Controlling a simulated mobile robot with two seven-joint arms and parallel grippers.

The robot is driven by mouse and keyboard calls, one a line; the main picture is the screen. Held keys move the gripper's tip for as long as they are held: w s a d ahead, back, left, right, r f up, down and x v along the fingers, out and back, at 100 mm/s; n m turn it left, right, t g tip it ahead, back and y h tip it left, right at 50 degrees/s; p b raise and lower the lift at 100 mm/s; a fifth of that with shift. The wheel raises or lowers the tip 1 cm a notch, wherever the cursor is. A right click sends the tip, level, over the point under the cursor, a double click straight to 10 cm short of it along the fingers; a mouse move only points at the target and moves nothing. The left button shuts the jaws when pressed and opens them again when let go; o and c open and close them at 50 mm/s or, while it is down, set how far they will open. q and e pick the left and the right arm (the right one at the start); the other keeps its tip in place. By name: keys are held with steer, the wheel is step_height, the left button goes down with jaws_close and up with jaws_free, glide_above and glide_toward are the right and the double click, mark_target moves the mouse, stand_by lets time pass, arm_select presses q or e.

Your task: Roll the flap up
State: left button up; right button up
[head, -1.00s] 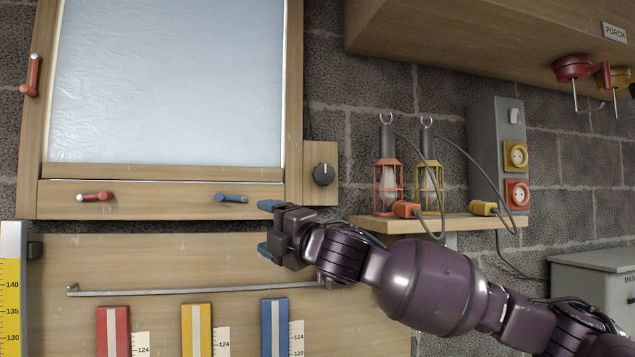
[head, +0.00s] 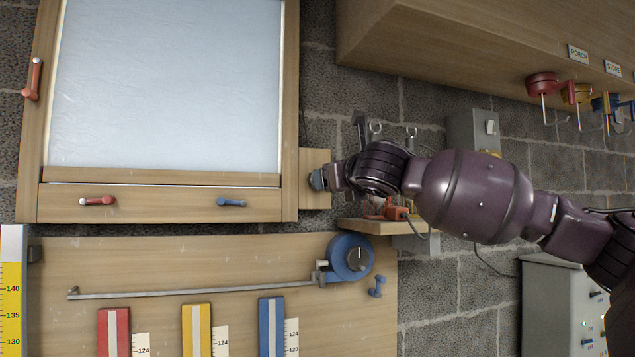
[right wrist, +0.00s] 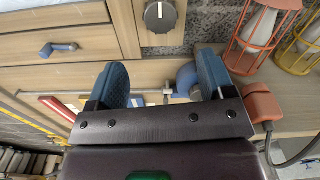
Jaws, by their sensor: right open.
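The flap looks like the pale, frosted sheet (head: 165,85) in a wooden frame, with a wooden bar (head: 160,177) along its lower edge. A dark round knob (right wrist: 160,17) sits on a small wooden plate (head: 314,160) right of the frame; in the head view my gripper hides the knob. My right gripper (head: 319,180) is in front of this plate. In the right wrist view its two blue fingers are apart and empty (right wrist: 163,78), and the knob is beyond them, not between them. My left gripper is not in view.
A red handle (head: 99,201) and a blue handle (head: 232,202) are on the lower board, another red handle (head: 33,79) on the left side. A shelf (head: 362,226) with caged lamps (right wrist: 262,35) is right of the plate. A blue reel (head: 351,257) is below.

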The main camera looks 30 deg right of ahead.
steer(key=p+x, duration=0.2)
steer(key=x, duration=0.9)
steer(key=shift+d+n, duration=0.2)
steer(key=shift+n, duration=0.2)
steer(key=c, duration=0.9)
steer(key=shift+f, duration=0.1)
